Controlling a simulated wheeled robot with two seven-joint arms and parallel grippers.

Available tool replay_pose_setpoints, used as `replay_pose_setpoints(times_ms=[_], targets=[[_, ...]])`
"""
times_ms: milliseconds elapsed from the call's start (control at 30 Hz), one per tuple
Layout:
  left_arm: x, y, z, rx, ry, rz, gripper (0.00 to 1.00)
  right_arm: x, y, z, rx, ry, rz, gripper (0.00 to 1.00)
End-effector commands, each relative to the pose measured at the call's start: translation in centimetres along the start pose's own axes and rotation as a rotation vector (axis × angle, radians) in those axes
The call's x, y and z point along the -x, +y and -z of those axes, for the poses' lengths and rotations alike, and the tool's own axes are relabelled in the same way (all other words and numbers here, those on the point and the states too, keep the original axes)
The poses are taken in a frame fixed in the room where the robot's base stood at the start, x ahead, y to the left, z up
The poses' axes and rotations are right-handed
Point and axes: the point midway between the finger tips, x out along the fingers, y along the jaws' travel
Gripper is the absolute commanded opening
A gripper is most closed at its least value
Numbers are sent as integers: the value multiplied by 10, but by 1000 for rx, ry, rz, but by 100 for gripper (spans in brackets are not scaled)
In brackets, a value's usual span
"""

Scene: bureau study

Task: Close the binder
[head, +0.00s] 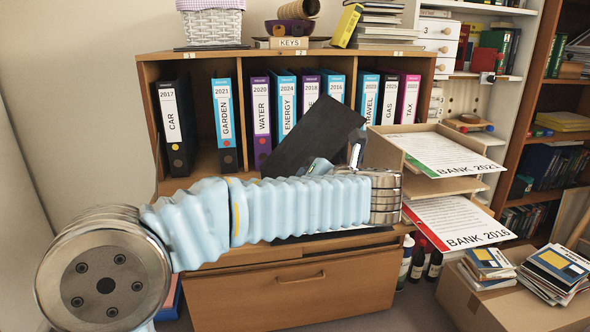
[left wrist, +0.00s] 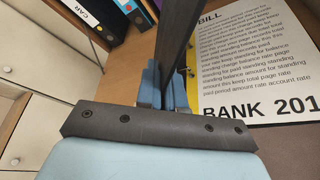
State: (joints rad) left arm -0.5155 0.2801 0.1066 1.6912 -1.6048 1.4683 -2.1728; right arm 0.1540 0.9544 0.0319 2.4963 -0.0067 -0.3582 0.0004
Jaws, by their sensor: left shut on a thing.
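The binder lies open on the bureau's writing surface. Its dark cover (head: 312,137) stands up at a tilt in the head view, and it shows edge-on in the left wrist view (left wrist: 176,45). My left gripper (head: 318,168) is shut on this cover; its blue fingers (left wrist: 166,88) clasp the cover's edge. A yellow-striped bill page (left wrist: 262,62) lies flat to the right of the cover in the left wrist view. In the head view my left arm hides most of the binder's lower part. My right gripper is not in view.
Several upright binders, including CAR (head: 173,125) and GARDEN (head: 224,125), fill the shelf behind. A paper tray (head: 440,184) with BANK sheets stands at the right. A closed drawer (head: 300,295) is below.

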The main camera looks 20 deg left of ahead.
Motion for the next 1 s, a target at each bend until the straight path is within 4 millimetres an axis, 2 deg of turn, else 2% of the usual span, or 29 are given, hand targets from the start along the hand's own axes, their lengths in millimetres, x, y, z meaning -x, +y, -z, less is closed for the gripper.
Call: replay_pose_setpoints(times_ms=[100,500,800,1000], targets=[[-1,-16,2,-106,4,-42,0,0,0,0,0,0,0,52],[-6,-58,14,-451,5,-187,0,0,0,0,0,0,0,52],[-12,-80,28,-660,4,-274,0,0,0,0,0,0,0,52],[-15,-87,35,-746,4,-309,0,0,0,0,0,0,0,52]])
